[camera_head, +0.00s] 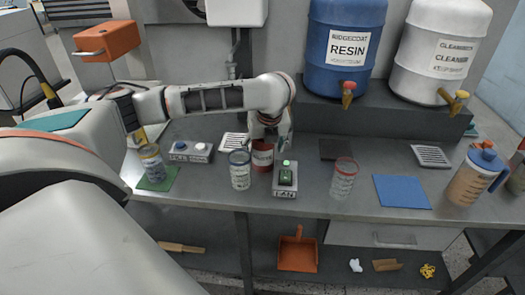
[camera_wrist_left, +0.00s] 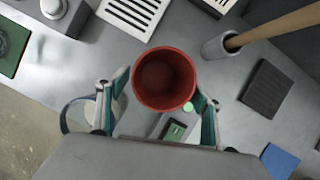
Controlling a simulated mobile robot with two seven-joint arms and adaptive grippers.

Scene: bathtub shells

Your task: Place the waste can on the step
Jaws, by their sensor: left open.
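The waste can is a red open-topped can (camera_head: 262,158), standing on the grey bench; it also shows in the left wrist view (camera_wrist_left: 165,78), looking empty inside. My left gripper (camera_head: 270,128) is above the can, open. In the left wrist view its two fingers (camera_wrist_left: 158,106) lie on either side of the can's near part, with gaps between them and the wall. In the head view the hand partly hides the can's top. The step is the raised dark grey ledge (camera_head: 385,117) at the back of the bench, bearing the drums. My right gripper does not show.
A blue RESIN drum (camera_head: 343,40) and a white cleaner drum (camera_head: 440,50) with taps occupy the step. A clear cup (camera_head: 240,170) and a green-button device (camera_head: 285,178) stand close to the can. A red-rimmed cup (camera_head: 344,180) and blue mat (camera_head: 401,191) lie rightward.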

